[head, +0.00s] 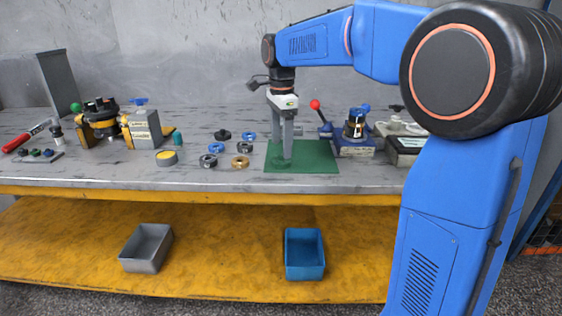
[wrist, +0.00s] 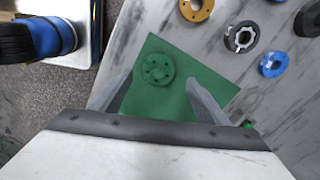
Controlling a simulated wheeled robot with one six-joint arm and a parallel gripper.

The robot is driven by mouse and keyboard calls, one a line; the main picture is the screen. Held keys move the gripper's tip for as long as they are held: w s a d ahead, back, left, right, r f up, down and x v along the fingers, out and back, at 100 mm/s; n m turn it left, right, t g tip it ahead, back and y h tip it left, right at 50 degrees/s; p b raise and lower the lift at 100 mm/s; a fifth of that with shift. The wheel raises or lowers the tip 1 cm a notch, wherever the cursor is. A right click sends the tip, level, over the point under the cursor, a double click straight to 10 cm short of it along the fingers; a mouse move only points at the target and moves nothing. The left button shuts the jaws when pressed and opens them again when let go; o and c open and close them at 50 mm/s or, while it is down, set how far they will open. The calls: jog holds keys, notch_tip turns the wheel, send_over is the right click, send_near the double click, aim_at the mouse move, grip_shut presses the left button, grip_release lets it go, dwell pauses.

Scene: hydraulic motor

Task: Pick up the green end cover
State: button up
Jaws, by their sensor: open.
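The green end cover (wrist: 158,68) is a round, flat disc with several small holes. It lies on the green mat (wrist: 165,102) and stands out little from it in colour. In the head view it is a faint disc on the mat (head: 318,160), partly hidden by my gripper (head: 287,156). My gripper points down over the mat. In the wrist view its two fingers (wrist: 160,78) are spread apart and empty. The cover shows beyond and between the fingertips, nearer the left one. I cannot tell the exact height of the fingertips above the mat.
Several rings, such as a gold one (head: 240,162), lie left of the mat. Grey (head: 147,248) and blue (head: 304,254) bins sit below.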

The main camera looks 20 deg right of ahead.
aim_at(281, 155)
jog(key=shift+s+a+f, duration=0.15)
jog(key=shift+f, duration=2.05)
jog(key=c, duration=1.3)
jog(key=shift+r, duration=0.1)
notch_tip(281, 155, up, 10)
jog(key=shift+r, duration=0.1)
jog(key=shift+r, duration=0.65)
